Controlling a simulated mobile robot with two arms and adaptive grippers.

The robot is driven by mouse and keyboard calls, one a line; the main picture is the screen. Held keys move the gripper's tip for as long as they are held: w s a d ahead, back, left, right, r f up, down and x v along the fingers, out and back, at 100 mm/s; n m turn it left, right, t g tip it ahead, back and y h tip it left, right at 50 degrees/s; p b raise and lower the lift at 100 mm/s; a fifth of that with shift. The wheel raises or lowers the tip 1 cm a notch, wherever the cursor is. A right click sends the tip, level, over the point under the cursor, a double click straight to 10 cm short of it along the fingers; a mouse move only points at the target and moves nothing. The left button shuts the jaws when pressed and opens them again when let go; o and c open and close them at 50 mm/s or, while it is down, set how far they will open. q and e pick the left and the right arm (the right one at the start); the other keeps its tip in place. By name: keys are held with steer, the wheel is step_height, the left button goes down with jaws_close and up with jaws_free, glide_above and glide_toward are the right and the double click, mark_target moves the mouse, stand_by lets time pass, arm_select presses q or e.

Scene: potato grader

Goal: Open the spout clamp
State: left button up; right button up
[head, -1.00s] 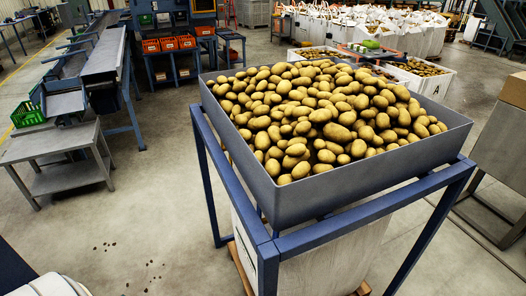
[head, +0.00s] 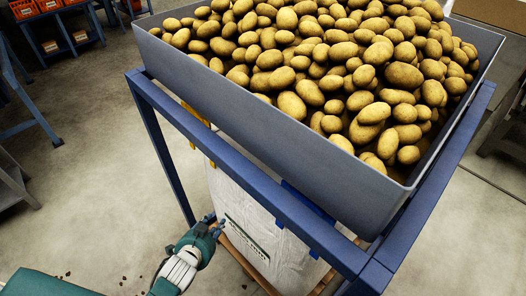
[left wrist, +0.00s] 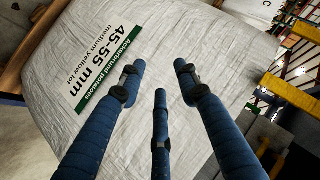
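I cannot make out the spout clamp for certain in either view. The grey hopper (head: 240,105), full of potatoes, sits on a blue frame (head: 235,172); its underside is mostly hidden. A small yellow part (head: 194,113) shows below its left edge. A white bulk bag (head: 240,205) stands under the hopper. My left gripper (head: 217,224) is low at the bag's left side. In the left wrist view its three blue fingers (left wrist: 160,75) are spread, with nothing between them, in front of the labelled bag (left wrist: 150,35). My right gripper is not in view.
A blue frame leg (head: 163,160) stands just behind my left gripper. The bag is on a wooden pallet (head: 240,258). The floor to the left is open, with a few crumbs. Orange bins (head: 50,5) are far back left.

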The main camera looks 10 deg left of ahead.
arm_select(q)
steer(key=w+r+m+t+h+b, duration=0.15)
steer(key=w+r+m+t, duration=0.5)
steer(key=r, duration=0.65)
steer(key=w+d+r+m+h, duration=0.3)
steer(key=d+r+m+h, duration=0.4)
steer(key=r+m+h, duration=0.35)
steer(key=shift+g, duration=0.25)
steer(key=x, duration=0.3)
steer(key=p+x, duration=0.1)
steer(key=x, duration=0.2)
steer(key=p+x, duration=0.1)
steer(key=x, duration=0.2)
steer(key=shift+w+d+f, duration=0.2)
steer(key=shift+d+f, duration=0.05)
steer(key=shift+f, duration=0.15)
steer(key=shift+w, duration=0.1)
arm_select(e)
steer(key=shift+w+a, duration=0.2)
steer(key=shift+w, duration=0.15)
arm_select(q)
steer(key=shift+c, duration=0.2)
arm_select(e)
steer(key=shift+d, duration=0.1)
arm_select(q)
jaws_close()
